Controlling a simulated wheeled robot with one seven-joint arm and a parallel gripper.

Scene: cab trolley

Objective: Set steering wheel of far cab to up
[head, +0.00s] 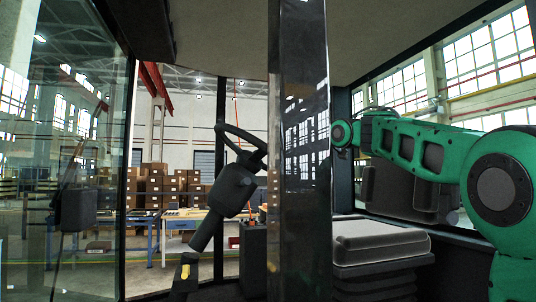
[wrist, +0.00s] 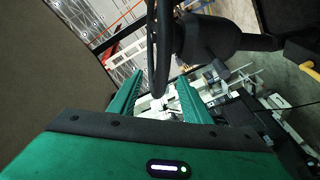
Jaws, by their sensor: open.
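The black steering wheel (head: 240,134) sits on top of a slanted steering column (head: 231,190) inside the cab in the head view. Its rim is tilted, lower toward the right, and partly hidden by the front pillar. In the wrist view the wheel rim (wrist: 161,45) runs down between the two fingertips of my gripper (wrist: 159,80). The fingers are open, one on each side of the rim; I cannot tell whether either touches it. The column housing (wrist: 212,38) lies right of the rim. In the head view my gripper is hidden behind the pillar.
A dark shiny pillar (head: 298,150) stands in front of my arm's far end. A glass door (head: 60,150) is at left. A seat (head: 380,243) is at lower right, with its backrest (head: 410,193) behind. Boxes (head: 160,185) stand outside.

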